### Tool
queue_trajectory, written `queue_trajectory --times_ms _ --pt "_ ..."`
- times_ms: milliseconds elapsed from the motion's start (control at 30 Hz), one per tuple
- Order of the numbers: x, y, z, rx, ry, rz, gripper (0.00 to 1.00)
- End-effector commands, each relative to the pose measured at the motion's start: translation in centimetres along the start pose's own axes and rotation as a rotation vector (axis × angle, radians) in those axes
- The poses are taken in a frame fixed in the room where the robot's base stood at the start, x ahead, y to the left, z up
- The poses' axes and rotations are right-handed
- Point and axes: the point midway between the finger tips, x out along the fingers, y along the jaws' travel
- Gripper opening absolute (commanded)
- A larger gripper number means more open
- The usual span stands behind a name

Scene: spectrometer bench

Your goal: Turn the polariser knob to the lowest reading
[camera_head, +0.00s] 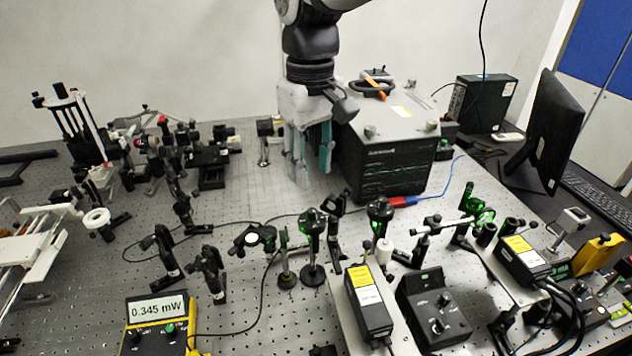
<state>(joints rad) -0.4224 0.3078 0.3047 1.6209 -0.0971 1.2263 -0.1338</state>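A yellow power meter (160,325) at the lower left shows 0.345 mW on its display. In the middle of the bench stand black round optic mounts: one with a green glow (312,222), another with a green glow to its right (380,210), and one with a pale face to its left (252,238). I cannot tell which of these carries the polariser knob.
The large black box (388,160) stands close to the right of my gripper. Black laser modules (368,300), a control box with knobs (435,305) and cables crowd the front right. Tall optics (75,125) fill the left. Bare perforated bench (245,190) lies left of my gripper.

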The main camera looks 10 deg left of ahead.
Motion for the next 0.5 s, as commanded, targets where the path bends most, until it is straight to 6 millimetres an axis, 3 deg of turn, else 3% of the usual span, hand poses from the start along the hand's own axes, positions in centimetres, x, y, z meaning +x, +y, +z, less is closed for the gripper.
queue_trajectory --times_ms 200,500 --pt "-2.6 0.0 0.0 0.0 0.001 0.0 0.35" --pt "-3.1 0.0 0.0 0.001 0.0 0.0 0.35"
